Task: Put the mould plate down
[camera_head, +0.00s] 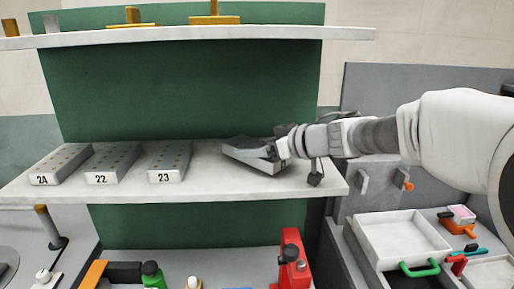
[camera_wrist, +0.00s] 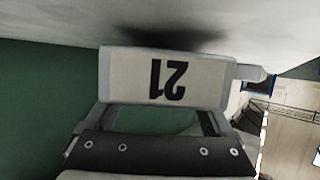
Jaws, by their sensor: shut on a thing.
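The mould plate (camera_head: 250,153) is a grey block at the right end of the white shelf (camera_head: 220,188). It sits tilted relative to the three plates beside it. In the wrist view the plate's end face (camera_wrist: 165,78) fills the middle and shows the number 21 upside down. My gripper (camera_head: 283,150) comes in from the right and is shut on the plate. In the wrist view a dark shadow lies on the pale surface close by the plate. I cannot tell whether its underside touches the shelf.
Plates 24 (camera_head: 58,165), 22 (camera_head: 112,163) and 23 (camera_head: 170,162) stand in a row to the left on the shelf. Bare shelf lies between 23 and the held plate. An upper shelf (camera_head: 280,34) hangs above. A white tray (camera_head: 385,262) and a red tool (camera_head: 291,262) are below.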

